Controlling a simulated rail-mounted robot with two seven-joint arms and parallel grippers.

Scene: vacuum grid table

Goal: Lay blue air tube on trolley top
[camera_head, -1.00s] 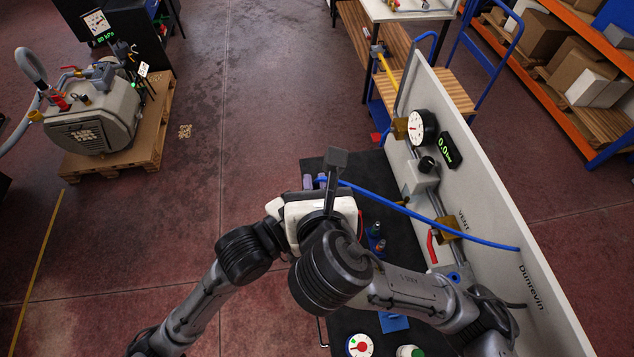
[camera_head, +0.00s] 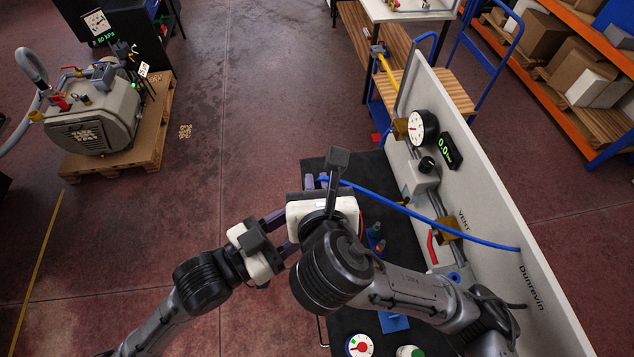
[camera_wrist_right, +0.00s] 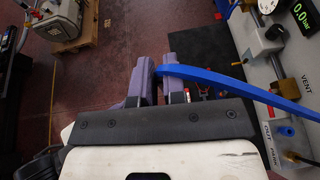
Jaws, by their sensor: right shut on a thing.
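The blue air tube (camera_head: 445,232) runs from the upright white panel leftward to my right gripper (camera_head: 322,181). In the right wrist view the tube (camera_wrist_right: 235,85) has its end between the purple fingertips of my right gripper (camera_wrist_right: 158,75), which is shut on it. My left gripper (camera_head: 285,232) is low beside the right gripper's white body, its two purple fingers apart and nothing seen between them; its tips are partly hidden. A trolley with a slatted wooden top (camera_head: 445,92) and blue handles stands beyond the panel's far end.
A black bench top (camera_head: 345,163) lies below my right arm. A pump (camera_head: 95,120) sits on a pallet at far left. Open floor lies between.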

